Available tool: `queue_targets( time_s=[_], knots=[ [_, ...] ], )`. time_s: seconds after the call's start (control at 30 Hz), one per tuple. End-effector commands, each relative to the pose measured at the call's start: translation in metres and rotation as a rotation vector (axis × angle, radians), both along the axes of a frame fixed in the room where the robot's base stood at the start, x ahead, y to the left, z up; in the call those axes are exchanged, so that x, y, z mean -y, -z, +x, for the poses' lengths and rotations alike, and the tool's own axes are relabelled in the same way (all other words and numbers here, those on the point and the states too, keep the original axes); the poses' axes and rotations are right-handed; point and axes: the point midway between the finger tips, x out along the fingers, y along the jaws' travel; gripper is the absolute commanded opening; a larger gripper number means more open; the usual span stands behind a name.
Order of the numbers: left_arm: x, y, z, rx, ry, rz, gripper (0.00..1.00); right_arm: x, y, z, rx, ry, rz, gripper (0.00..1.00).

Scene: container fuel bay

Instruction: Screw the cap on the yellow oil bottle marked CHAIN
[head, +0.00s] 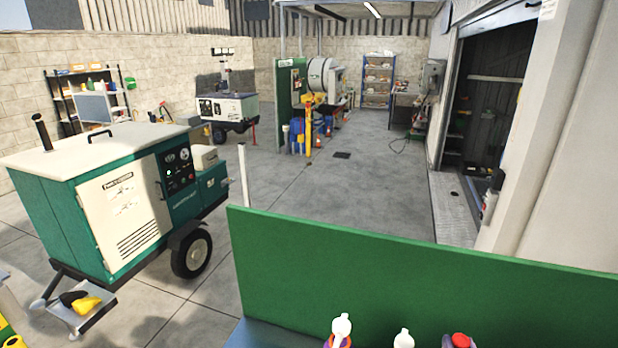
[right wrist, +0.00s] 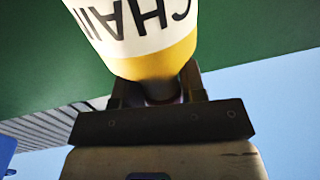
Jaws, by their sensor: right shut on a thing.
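The yellow bottle (right wrist: 152,66) with a white label reading CHAIN fills the top middle of the right wrist view. Its lettering appears upside down there. My right gripper (right wrist: 160,90) is at the narrow end of the bottle, below the yellow shoulder in the picture. Its two dark fingers are shut on a small dark piece between them, which appears to be the cap. The bottle hides much of this piece, and I cannot tell whether it is seated on the neck. I cannot pick out the CHAIN bottle or either gripper in the head view.
A green panel (head: 420,270) stands behind a bench in the head view. Several container tops show at the bottom edge, including a white one (head: 341,328), another white one (head: 404,340) and a red cap (head: 460,339). A green generator trailer (head: 60,225) stands left. Open floor lies beyond.

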Motion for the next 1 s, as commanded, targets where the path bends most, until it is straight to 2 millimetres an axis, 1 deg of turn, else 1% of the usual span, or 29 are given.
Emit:
queue_targets(
  time_s=[0.03, 0.1, 0.2, 0.3, 0.4, 0.5, 0.57, 0.6, 0.67, 0.8, 0.83, 1.0],
  knots=[
    [0.001, 0.0, 0.0, 0.0, -0.002, -0.002, 0.92, -0.01, -0.022, -0.007, 0.01, -0.011, -0.003, 0.0],
    [0.001, 0.0, 0.0, 0.0, -0.003, -0.004, 0.92, -0.026, -0.048, -0.018, 0.009, -0.028, -0.001, 0.0],
    [0.003, 0.0, 0.0, 0.0, -0.006, -0.008, 0.92, -0.047, -0.079, -0.037, 0.007, -0.049, 0.001, 0.0],
    [0.003, 0.0, 0.0, 0.0, -0.006, -0.009, 0.92, -0.067, -0.103, -0.056, 0.005, -0.07, 0.001, 0.0],
    [0.003, 0.0, 0.0, 0.0, -0.006, -0.009, 0.92, -0.085, -0.122, -0.074, 0.006, -0.093, 0.003, 0.0],
    [0.002, 0.0, 0.0, 0.0, -0.006, -0.008, 0.92, -0.103, -0.135, -0.091, 0.003, -0.125, 0.001, 0.0],
    [0.002, 0.0, 0.0, 0.0, -0.005, -0.007, 0.92, -0.115, -0.135, -0.099, -0.001, -0.153, 0.001, 0.0],
    [0.002, 0.0, 0.0, 0.0, -0.004, -0.007, 0.92, -0.123, -0.132, -0.104, -0.003, -0.171, 0.001, 0.0],
    [0.001, 0.0, 0.0, 0.0, -0.003, -0.004, 0.92, -0.132, -0.122, -0.107, -0.007, -0.19, 0.0, 0.0],
    [0.0, -0.002, 0.0, 0.0, 0.001, 0.001, 0.92, -0.133, -0.1, -0.114, -0.007, -0.193, 0.0, 0.0],
    [-0.001, -0.013, 0.0, -0.001, 0.001, 0.003, 0.92, -0.133, -0.116, -0.113, 0.001, -0.193, 0.0, 0.0],
    [-0.001, -0.042, -0.001, -0.001, 0.003, 0.004, 0.92, -0.132, -0.145, -0.112, 0.001, -0.192, 0.0, 0.0]
  ],
)
